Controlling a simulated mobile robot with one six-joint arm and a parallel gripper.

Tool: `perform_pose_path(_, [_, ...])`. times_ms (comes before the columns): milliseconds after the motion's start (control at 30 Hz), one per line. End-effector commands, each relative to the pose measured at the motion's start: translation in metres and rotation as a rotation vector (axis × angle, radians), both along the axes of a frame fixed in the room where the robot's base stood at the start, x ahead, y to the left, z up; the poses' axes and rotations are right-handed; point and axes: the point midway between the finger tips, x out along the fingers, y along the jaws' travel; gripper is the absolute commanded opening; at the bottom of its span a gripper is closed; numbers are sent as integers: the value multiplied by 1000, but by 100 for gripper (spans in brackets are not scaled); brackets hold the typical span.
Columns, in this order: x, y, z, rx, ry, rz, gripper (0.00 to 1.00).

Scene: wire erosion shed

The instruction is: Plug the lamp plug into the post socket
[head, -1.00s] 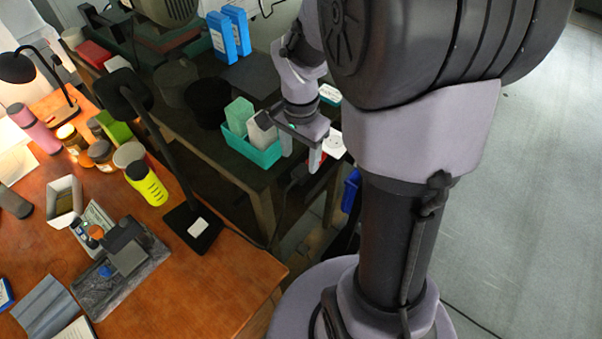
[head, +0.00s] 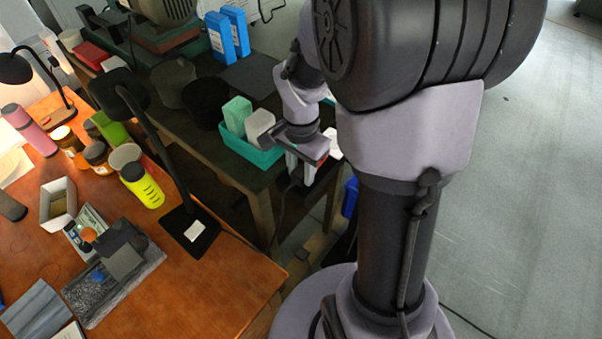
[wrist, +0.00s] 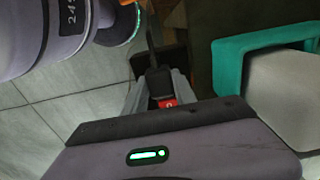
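My gripper (head: 300,176) points down beside the near right corner of the dark workbench. In the wrist view its two grey fingers (wrist: 159,92) stand close on both sides of a small black block with a red, white-marked part, which looks like the lamp plug (wrist: 158,83). The fingers appear to touch it. A thin dark cord hangs below the gripper in the head view. A dark flat piece (wrist: 175,62) lies just beyond the block; I cannot tell if it is the post socket. The black desk lamp (head: 170,150) stands on the orange table.
A teal bin (head: 252,152) with pale blocks is close beside my gripper on the workbench (head: 225,172). The orange table (head: 215,290) holds bottles, jars and a tray. A blue object (head: 350,197) is right of the bench. Open grey floor (head: 530,200) lies at right.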

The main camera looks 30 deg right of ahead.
Motion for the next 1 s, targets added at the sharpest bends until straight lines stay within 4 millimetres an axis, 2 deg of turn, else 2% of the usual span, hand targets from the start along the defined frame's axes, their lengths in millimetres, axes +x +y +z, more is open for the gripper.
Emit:
perform_pose_path(33, [0, 0, 0, 0, 0, 0, 11])
perform_pose_path(100, [0, 0, 0, 0, 0, 0, 0])
perform_pose_path(400, [0, 0, 4, 0, -1, 0, 0])
perform_pose_path(700, [-1, 0, 41, 0, -2, 0, 0])
perform_pose_path(867, [-37, -4, 41, 0, 0, -3, 0])
perform_pose_path(1000, [-76, -9, 45, 0, 0, -4, 0])
